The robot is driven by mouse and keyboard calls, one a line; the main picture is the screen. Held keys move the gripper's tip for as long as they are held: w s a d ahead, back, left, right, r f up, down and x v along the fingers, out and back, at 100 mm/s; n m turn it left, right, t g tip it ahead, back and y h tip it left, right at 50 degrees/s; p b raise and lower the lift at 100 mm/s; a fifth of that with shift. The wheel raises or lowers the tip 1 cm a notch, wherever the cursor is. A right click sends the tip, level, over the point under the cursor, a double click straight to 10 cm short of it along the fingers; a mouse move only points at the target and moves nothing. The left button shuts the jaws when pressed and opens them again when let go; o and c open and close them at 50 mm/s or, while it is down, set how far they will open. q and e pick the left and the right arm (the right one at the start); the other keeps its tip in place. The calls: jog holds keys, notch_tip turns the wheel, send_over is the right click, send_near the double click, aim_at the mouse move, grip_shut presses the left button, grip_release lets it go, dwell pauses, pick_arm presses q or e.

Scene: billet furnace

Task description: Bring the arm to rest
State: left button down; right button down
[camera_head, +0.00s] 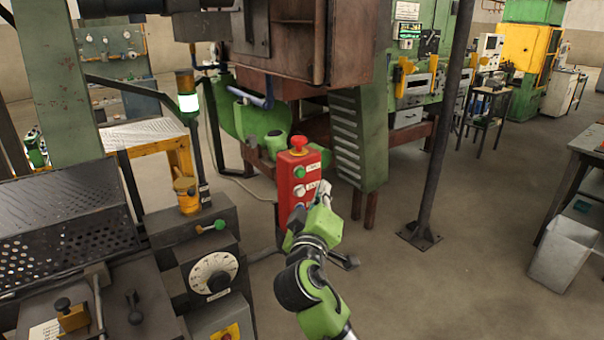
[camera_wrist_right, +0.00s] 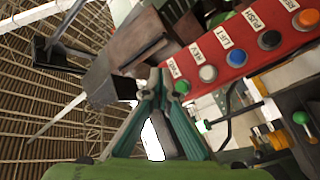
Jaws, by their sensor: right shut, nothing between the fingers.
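My right arm (camera_head: 318,285) comes in from the bottom middle of the head view and reaches up to a red push-button box. My right gripper (camera_head: 323,190) is shut and empty in front of the lower part of that box. In the wrist view its fingertips (camera_wrist_right: 158,78) meet close beside the green button at the row's left end. I cannot tell whether they touch the box. The red box (camera_head: 290,181) stands upright with a red mushroom button on top; the gripper hides its lower buttons. My left gripper is not in view.
A dark machine console with a round dial (camera_head: 213,273) stands close at left. A slim dark post (camera_head: 440,130) rises from the floor at right. The furnace body (camera_head: 345,45) is behind the box. A grey workbench (camera_head: 585,150) is far right. Open floor (camera_head: 460,280) lies right of the arm.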

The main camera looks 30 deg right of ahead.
jog(key=shift+f, duration=0.1)
dwell(0.4)
jog(key=a+f+n+g+y+b, duration=0.1)
jog(key=a+f+n+g+y, duration=0.2)
jog(key=f, duration=1.7)
jog(key=a+f+n+g+y+b, duration=0.15)
jog(key=a+f+y, duration=0.3)
jog(key=f, duration=1.65)
jog(key=s+a+f+g+y, duration=0.1)
jog(key=s+f+g, duration=0.1)
jog(key=s+f, duration=0.7)
jog(key=s+a+f+g+y, duration=0.15)
jog(key=s+f, duration=0.35)
jog(key=f, duration=0.7)
jog(key=s+a+f+m+g, duration=0.1)
jog(key=s+f, duration=0.5)
jog(key=s, duration=0.6)
jog(key=s+a+f+m+g+y, duration=0.1)
jog(key=s+f, duration=0.5)
jog(key=s, duration=0.6)
jog(key=s+a+f+m+g+y+b, duration=0.1)
jog(key=s+f+g, duration=0.2)
jog(key=s, duration=0.9)
notch_tip(320, 180, down, 3)
jog(key=shift+s+a+f+m, duration=0.15)
jog(key=shift+a+m, duration=0.15)
jog(key=shift+m, duration=0.05)
